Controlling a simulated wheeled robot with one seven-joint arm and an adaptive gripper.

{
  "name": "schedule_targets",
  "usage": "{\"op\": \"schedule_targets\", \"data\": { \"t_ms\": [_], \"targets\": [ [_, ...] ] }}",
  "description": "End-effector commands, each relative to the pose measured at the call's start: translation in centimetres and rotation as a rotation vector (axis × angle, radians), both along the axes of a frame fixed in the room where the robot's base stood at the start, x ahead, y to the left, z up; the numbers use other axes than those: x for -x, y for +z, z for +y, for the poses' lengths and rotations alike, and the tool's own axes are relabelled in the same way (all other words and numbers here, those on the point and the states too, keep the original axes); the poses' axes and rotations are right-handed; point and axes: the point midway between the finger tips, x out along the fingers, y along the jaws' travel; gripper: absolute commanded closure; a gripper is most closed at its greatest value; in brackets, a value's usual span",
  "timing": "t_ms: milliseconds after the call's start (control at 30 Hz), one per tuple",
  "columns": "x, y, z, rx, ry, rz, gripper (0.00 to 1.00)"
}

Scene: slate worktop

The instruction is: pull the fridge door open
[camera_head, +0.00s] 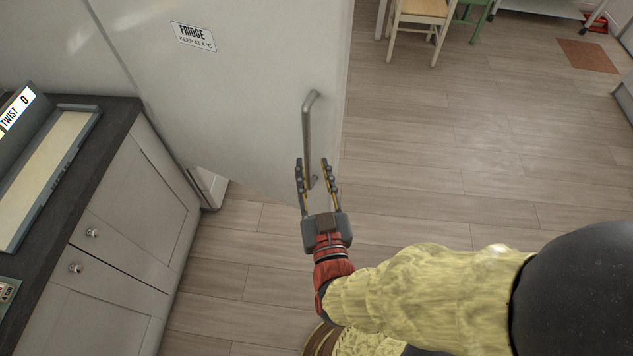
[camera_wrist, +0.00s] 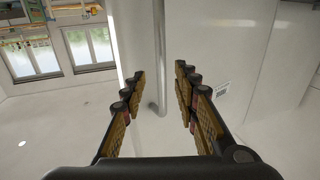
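The fridge door (camera_head: 240,110) is a pale panel with a FRIDGE label (camera_head: 193,36). It juts out from the line of the cabinet fronts, with floor showing under its lower edge, so it looks swung out. Its grey bar handle (camera_head: 308,120) is upright near the door's right edge. My gripper (camera_head: 313,163) is at the handle's lower end, fingers spread. In the wrist view the handle (camera_wrist: 160,50) runs between the fingertips of my gripper (camera_wrist: 160,76), with a gap on each side. No contact is visible.
A dark worktop (camera_head: 115,118) over pale cabinets (camera_head: 125,225) stands at the left, with a tray and a TWIST display (camera_head: 18,108) on it. The wooden floor (camera_head: 450,170) to the right is clear. A chair (camera_head: 420,12) stands at the back.

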Motion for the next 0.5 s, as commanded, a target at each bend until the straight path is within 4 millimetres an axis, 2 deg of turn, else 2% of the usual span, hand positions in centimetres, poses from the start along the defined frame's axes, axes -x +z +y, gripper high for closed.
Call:
{"op": "schedule_targets", "data": {
  "t_ms": [200, 500],
  "targets": [
    [2.3, 0.0, -0.5, 0.0, 0.004, 0.001, 0.7],
    [3.3, 0.0, -0.9, 0.001, 0.0, 0.0, 0.7]
  ]
}}
